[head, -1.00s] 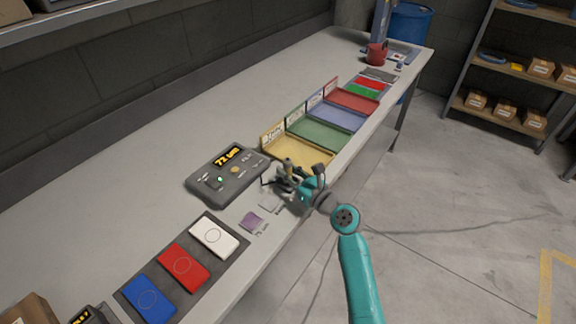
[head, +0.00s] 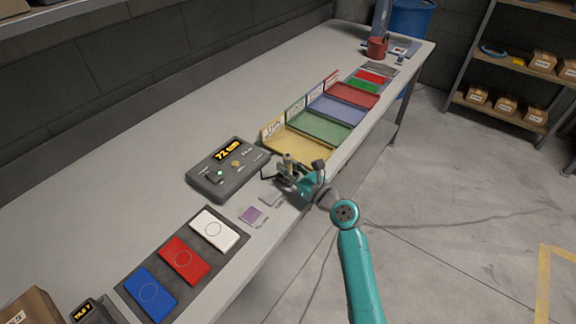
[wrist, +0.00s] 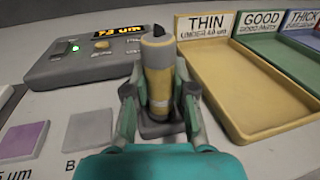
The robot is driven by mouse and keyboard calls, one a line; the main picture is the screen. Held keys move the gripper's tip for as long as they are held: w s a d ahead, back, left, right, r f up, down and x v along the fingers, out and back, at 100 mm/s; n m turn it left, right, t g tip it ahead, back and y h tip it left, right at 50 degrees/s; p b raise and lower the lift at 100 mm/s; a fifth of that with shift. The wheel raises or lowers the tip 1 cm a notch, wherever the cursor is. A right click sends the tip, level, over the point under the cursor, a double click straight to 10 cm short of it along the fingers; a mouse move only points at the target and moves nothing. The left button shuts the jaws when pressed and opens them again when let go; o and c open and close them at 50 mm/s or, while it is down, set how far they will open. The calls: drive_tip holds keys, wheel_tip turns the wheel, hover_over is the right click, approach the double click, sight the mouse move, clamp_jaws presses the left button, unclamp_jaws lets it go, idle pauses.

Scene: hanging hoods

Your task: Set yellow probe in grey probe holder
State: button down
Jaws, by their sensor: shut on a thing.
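The yellow probe (wrist: 157,80), with a grey band and a dark tip on top, stands about upright between my gripper's fingers in the wrist view. My gripper (wrist: 159,105) is shut on it. In the head view, my gripper (head: 290,177) is at the table's front edge, just right of the gauge box. A dark grey base, seemingly the grey probe holder (wrist: 162,129), shows directly under the probe. Whether the probe's lower end is seated in it or just above it is hidden by the fingers.
The gauge box (head: 225,177) with a lit display and green light is to the left. The yellow THIN tray (wrist: 235,95) is close on the right, with more trays beyond. Purple (wrist: 24,140) and grey (wrist: 88,130) squares lie near my gripper. White, red and blue panels lie nearer.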

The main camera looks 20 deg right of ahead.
drive_tip(key=shift+f, duration=0.25)
drive_tip(key=c, duration=0.9)
unclamp_jaws()
drive_tip(key=v, duration=1.2)
